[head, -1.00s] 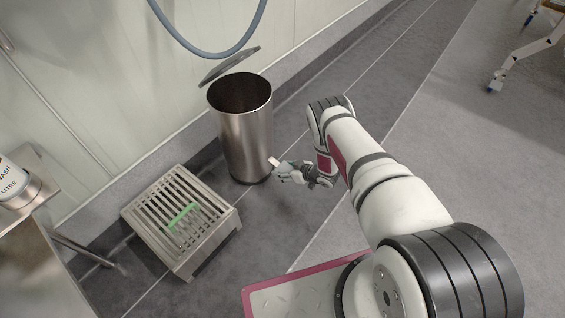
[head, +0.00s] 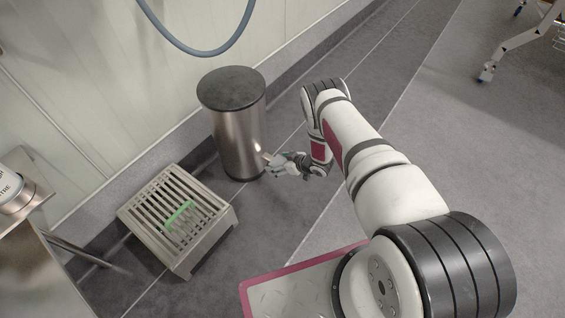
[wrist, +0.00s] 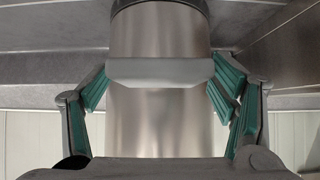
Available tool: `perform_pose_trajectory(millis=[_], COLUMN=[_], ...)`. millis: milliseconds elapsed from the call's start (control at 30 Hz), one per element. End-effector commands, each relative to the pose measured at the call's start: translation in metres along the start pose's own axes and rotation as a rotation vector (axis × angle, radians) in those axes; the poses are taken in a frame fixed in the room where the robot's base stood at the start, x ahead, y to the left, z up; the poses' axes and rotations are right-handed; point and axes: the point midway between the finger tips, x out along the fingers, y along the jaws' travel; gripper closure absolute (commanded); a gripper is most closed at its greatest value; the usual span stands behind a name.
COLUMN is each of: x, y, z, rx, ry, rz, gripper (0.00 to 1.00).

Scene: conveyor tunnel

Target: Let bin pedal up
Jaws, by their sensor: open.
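The steel bin (head: 236,135) stands upright on the floor by the wall, its dark lid (head: 232,88) lying shut on top. In the wrist view the bin's steel body (wrist: 158,125) fills the middle, seemingly upside down. A pale grey bar, which looks like the pedal (wrist: 160,72), crosses in front of the bin between my fingers. My gripper (head: 272,163) is low at the bin's right side. It is open in the wrist view (wrist: 162,90), with teal pads on either side of the bar. I cannot tell whether a finger touches the bar.
A grey hose (head: 200,52) hangs on the wall above. A wheeled frame (head: 500,50) stands far right. The floor right of my arm is clear.

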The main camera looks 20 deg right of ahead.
Motion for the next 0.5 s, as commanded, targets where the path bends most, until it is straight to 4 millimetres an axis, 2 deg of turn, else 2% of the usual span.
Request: perform_pose_trajectory(millis=[167,500], x=[-0.018,-0.086], y=[0.002,0.002], z=[0.000,0.000], rx=[0.002,0.003], ry=[-0.002,-0.001], rz=[0.002,0.003], gripper=[0.22,0.22])
